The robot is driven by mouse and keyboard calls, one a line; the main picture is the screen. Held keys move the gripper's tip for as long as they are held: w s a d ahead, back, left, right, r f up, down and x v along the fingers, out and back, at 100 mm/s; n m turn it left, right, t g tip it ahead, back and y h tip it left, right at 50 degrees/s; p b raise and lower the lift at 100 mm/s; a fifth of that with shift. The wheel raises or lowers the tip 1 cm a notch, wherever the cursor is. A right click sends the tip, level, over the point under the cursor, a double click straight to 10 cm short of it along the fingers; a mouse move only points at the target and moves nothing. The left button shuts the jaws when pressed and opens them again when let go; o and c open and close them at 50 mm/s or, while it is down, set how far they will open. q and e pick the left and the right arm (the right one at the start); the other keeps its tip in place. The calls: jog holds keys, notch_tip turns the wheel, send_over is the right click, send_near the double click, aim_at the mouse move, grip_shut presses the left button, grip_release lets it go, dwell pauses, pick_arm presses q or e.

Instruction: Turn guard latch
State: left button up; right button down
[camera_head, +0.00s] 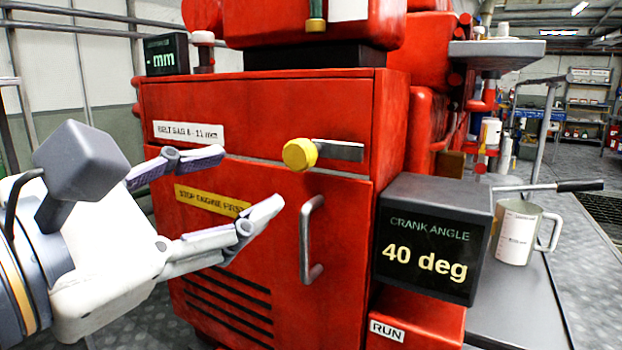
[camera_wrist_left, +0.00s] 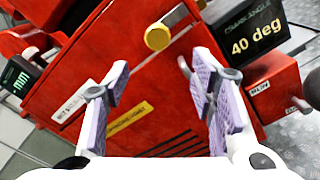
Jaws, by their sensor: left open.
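The guard latch is a yellow round knob (camera_head: 300,154) with a flat grey bar (camera_head: 340,150) reaching right from it, on the upper front of the red guard (camera_head: 270,105). In the left wrist view the knob (camera_wrist_left: 157,37) lies ahead, beyond and between the fingers, with the bar (camera_wrist_left: 175,15) beside it. My left gripper (camera_head: 254,177) is open and empty, its fingers pointing right toward the knob. It is apart from the knob, to its left. The fingers also show in the left wrist view (camera_wrist_left: 152,82). My right gripper is not in view.
A vertical grey handle (camera_head: 312,240) sits below the latch. A crank angle display (camera_head: 425,240) reading 40 deg stands right of the guard. A mug (camera_head: 518,232) and a long-handled bar (camera_head: 560,186) are farther right. A small mm display (camera_head: 166,55) is at upper left.

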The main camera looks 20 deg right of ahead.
aim_at(296, 156)
pick_arm(q)
jog(key=x, duration=0.8)
jog(key=r+x, duration=0.1)
jog(key=x, duration=0.2)
jog(key=shift+d, duration=0.5)
jog(key=c, duration=1.2)
